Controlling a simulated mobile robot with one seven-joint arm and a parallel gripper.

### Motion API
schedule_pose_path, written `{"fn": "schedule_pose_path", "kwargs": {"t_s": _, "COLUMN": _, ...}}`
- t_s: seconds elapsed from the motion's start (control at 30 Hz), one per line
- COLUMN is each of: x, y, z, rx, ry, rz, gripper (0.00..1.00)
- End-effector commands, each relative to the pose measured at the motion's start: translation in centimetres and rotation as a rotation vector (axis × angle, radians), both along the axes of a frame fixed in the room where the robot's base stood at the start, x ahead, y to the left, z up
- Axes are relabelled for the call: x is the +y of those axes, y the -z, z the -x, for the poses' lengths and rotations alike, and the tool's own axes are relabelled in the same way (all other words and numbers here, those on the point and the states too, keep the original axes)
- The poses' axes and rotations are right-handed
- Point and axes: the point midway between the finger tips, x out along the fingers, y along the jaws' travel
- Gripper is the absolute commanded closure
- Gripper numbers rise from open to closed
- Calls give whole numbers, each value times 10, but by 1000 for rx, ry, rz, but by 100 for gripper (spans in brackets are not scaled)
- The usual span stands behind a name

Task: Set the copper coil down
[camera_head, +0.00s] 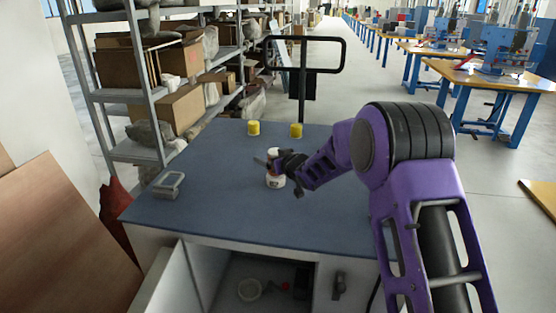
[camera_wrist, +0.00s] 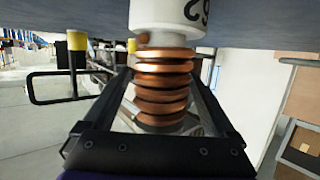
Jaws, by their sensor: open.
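The copper coil (camera_wrist: 163,85), a stack of thick copper rings, is in the wrist view between the two fingers of my gripper (camera_wrist: 162,88). The jaws are open around it. The coil meets a white cylinder with black characters (camera_wrist: 168,20), which stands on the blue-grey top. In the head view the white cylinder (camera_head: 275,181) is near the middle of the top, and my gripper (camera_head: 274,162) is just above it. The coil is mostly hidden there by the gripper. I cannot tell whether either finger touches it.
Two yellow cylinders (camera_head: 254,128) (camera_head: 296,131) stand at the back of the blue-grey top (camera_head: 225,215). A grey metal bracket (camera_head: 168,187) lies near its left edge. A black rail (camera_head: 303,70) rises behind. Shelving (camera_head: 140,60) stands left. The front of the top is clear.

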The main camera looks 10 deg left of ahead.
Motion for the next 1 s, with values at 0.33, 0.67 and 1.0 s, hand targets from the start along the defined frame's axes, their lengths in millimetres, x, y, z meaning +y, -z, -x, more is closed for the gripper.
{"fn": "schedule_pose_path", "kwargs": {"t_s": 0.33, "x": -38, "y": -20, "z": 42, "rx": -1, "ry": 1, "rz": 0, "gripper": 9}}
{"fn": "schedule_pose_path", "kwargs": {"t_s": 0.67, "x": -72, "y": -35, "z": 80, "rx": 0, "ry": 1, "rz": -1, "gripper": 9}}
{"fn": "schedule_pose_path", "kwargs": {"t_s": 1.0, "x": -76, "y": -36, "z": 86, "rx": -1, "ry": -1, "rz": -1, "gripper": 9}}
